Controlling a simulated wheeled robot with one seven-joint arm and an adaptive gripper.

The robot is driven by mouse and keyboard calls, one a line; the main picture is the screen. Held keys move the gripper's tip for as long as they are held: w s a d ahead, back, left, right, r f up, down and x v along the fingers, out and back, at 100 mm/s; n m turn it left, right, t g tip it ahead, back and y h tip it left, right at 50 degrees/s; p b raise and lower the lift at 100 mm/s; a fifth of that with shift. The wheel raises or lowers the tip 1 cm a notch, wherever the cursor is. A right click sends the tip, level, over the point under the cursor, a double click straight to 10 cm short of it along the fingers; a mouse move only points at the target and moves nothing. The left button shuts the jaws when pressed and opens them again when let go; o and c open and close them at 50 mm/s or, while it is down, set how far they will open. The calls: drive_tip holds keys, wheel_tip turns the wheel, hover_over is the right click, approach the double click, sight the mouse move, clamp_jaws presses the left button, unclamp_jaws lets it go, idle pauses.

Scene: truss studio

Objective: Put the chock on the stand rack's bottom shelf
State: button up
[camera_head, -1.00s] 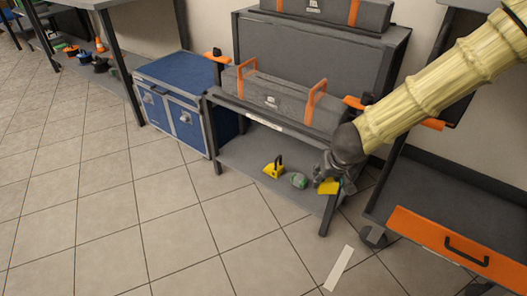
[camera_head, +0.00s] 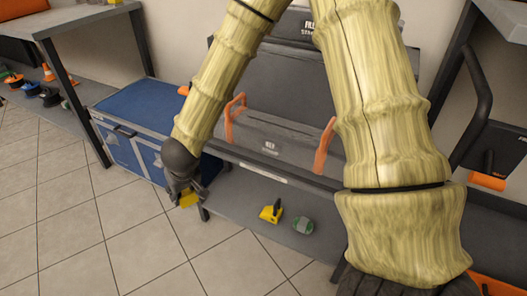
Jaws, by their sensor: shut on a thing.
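The stand rack (camera_head: 262,180) is in the middle of the head view, partly hidden by my arm. Its grey bottom shelf (camera_head: 238,202) lies low, near the floor. My gripper (camera_head: 187,195) is shut on a small yellow thing, seemingly the chock (camera_head: 190,201), whose upper part the fingers hide. Gripper and chock appear at the left end of the bottom shelf, beside the rack's left front leg (camera_head: 204,214). I cannot tell whether the chock touches the shelf or is clear of it.
On the bottom shelf stand a yellow thing with a black handle (camera_head: 271,213) and a green and grey round thing (camera_head: 302,224). A blue case (camera_head: 125,108) stands close on the left.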

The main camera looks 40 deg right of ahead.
drive_tip(key=s+d+f+m+g+h+p, duration=0.1)
drive_tip(key=s+d+f+m+p, duration=0.25)
drive_tip(key=d+f, duration=0.35)
drive_tip(key=s+d+f+m+g+h+p, duration=0.1)
drive_tip(key=s+d+f+m+p, duration=0.3)
drive_tip(key=f, duration=0.5)
drive_tip(key=s+d+f+m+g+h+p, duration=0.1)
drive_tip(key=s+d+f+m+h+p, duration=0.15)
drive_tip(key=d+f+m+p, duration=0.4)
drive_tip(key=shift+n+y, duration=0.45)
drive_tip(key=shift+n, duration=0.15)
drive_tip(key=w+f+b, duration=0.1)
drive_tip(key=w, duration=0.4)
drive_tip(key=w+d+b, duration=0.1)
drive_tip(key=w+b, duration=0.1)
drive_tip(key=w, duration=0.3)
drive_tip(key=w+d+f+b, duration=0.1)
drive_tip(key=w, duration=0.4)
drive_tip(key=shift+w+f, duration=0.3)
drive_tip(key=shift+f, duration=0.05)
drive_tip(key=shift+f+b, duration=0.85)
drive_tip(key=shift+f, duration=0.85)
drive_tip(key=shift+f, duration=0.1)
drive_tip(key=o, duration=1.2)
drive_tip(key=shift+c, duration=0.2)
